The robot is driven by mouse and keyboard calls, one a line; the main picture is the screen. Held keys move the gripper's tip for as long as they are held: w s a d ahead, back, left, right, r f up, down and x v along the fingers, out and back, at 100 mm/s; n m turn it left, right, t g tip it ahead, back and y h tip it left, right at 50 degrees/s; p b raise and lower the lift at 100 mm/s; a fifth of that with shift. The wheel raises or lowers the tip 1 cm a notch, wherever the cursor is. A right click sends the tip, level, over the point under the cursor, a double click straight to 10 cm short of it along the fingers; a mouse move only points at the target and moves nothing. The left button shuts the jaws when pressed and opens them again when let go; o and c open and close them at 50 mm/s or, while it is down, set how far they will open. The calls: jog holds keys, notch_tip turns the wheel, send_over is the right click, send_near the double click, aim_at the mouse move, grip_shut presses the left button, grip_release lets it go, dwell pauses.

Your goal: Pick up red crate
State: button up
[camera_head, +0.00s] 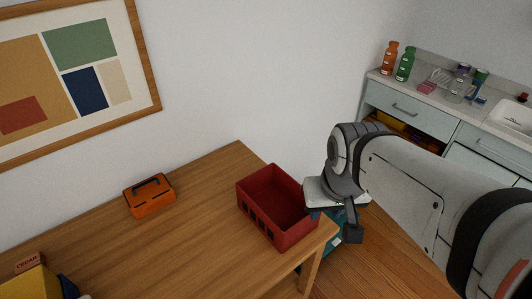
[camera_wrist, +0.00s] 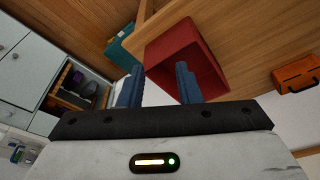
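The red crate (camera_head: 262,219) is an open-topped box with slots along one side. It sits upright on the wooden desk (camera_head: 190,235), near the right end. My gripper (camera_head: 318,213) is at the crate's right side, partly hidden by my own wrist. In the wrist view the red crate (camera_wrist: 190,48) lies just beyond the fingers. My gripper's two blue fingers (camera_wrist: 161,84) are apart, with white and some red showing between them. I cannot tell whether a finger touches the crate.
An orange toolbox (camera_head: 150,195) stands on the desk to the left, with clear wood between it and the crate. A yellow object (camera_head: 32,284) is at the front left. A teal box (camera_head: 336,238) is low beside the desk. A counter with bottles (camera_head: 404,64) stands at right.

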jog(key=w+a+f+n+p, duration=0.1)
jog(key=w+a+f+n, duration=0.25)
jog(key=w, duration=0.35)
jog(key=n+g+p, duration=0.2)
jog(key=n, duration=0.1)
send_over(259, 208)
notch_tip(259, 208, down, 7)
jog(key=shift+s+d+f+y, duration=0.15)
jog(key=shift+f+y, duration=0.25)
jog(key=shift+f, duration=0.45)
jog(key=shift+w+a+f, duration=0.15)
jog(key=shift+f, duration=1)
jog(key=shift+w+a+f, duration=0.1)
jog(key=shift+w+f, duration=0.05)
jog(key=shift+f, duration=1)
jog(key=shift+w+a+f, duration=0.15)
jog(key=shift+f, duration=1)
jog(key=shift+c, duration=0.5)
grip_shut()
